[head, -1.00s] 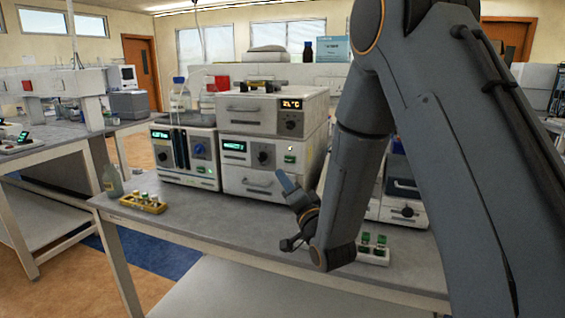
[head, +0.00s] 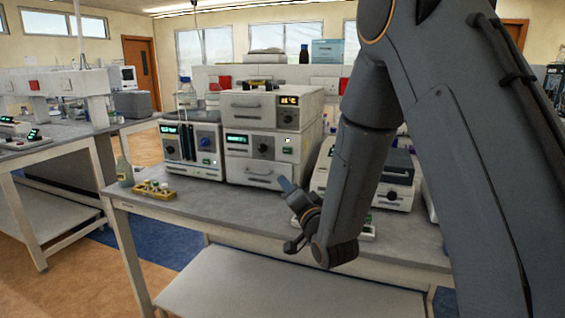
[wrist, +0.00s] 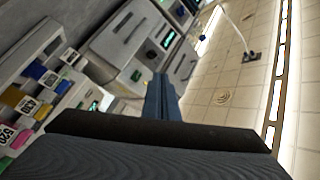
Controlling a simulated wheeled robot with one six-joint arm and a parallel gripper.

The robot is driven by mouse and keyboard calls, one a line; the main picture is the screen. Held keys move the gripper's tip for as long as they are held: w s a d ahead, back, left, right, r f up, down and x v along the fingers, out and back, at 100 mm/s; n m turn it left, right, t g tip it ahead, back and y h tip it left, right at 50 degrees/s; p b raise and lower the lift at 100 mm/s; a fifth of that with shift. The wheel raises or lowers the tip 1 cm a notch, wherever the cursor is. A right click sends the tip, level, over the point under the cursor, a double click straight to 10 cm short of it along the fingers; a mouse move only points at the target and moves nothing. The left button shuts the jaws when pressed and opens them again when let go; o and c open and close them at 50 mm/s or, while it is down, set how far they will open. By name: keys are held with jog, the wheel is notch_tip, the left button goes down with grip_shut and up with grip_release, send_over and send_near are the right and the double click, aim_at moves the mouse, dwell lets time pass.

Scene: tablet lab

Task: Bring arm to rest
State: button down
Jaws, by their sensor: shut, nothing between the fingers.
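My arm reaches down from the upper right of the head view, over the front of the bench. My gripper (head: 287,186) is at its lower end, shut and empty, its blue fingers pointing up and to the left. It stands in front of the stacked instruments and appears apart from them. In the wrist view the closed blue fingers (wrist: 162,98) show in the middle, with nothing between them.
The grey bench (head: 225,203) carries stacked white instruments (head: 262,135), a smaller device (head: 191,146), a yellow rack with vials (head: 152,190) and a bottle (head: 125,172). More instruments (head: 394,178) stand behind my arm. Another bench (head: 50,150) is at left.

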jog(key=s+d+f+n+g+h, duration=0.3)
jog(key=s+d+f+g+h, duration=0.3)
jog(key=s+d+f+g, duration=0.55)
jog(key=s+d+n+g, duration=0.1)
jog(key=s+d+g, duration=0.1)
jog(key=s, duration=0.7)
jog(key=s+d+f+n+g+h, duration=0.1)
jog(key=s+d, duration=0.4)
jog(key=s, duration=0.5)
jog(key=shift+s+f+n+g+h, duration=0.15)
jog(key=shift+f+n+g+h, duration=0.15)
jog(key=shift+n+g, duration=0.7)
jog(key=shift+m+g, duration=0.25)
jog(key=shift+m, duration=0.05)
dwell(3.7)
